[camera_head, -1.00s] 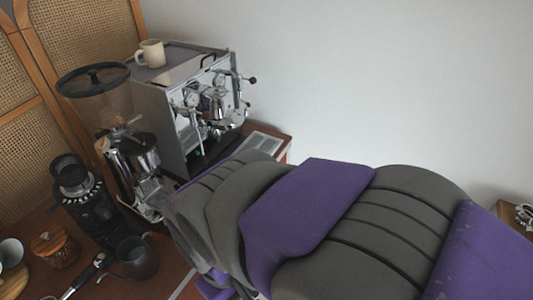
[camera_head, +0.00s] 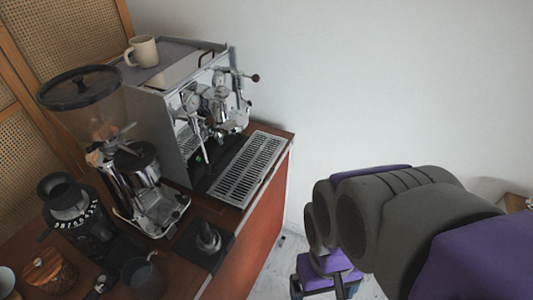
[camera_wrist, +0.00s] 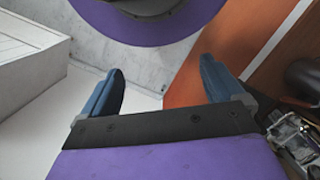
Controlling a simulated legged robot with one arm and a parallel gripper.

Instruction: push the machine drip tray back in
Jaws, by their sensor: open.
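The silver coffee machine (camera_head: 200,105) stands on the brown cart. Its drip tray (camera_head: 248,168), with a slotted metal grate, sticks out in front of the machine toward the cart's right edge. It lies flat and is clear of my arm. My gripper (camera_wrist: 162,84) is open and empty in the wrist view, its two blue fingers wide apart above the floor beside the brown cart side. In the head view my arm hangs to the right of the cart, apart from the tray. The tray's joint with the machine is partly in shadow.
A cup (camera_head: 142,51) stands on the machine. A grinder (camera_head: 135,165) with a clear hopper, a tamper (camera_head: 207,238) on a dark mat, a black grinder (camera_head: 75,210), a pitcher (camera_head: 142,277) and a jar (camera_head: 50,270) crowd the left. Floor right of the cart is free.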

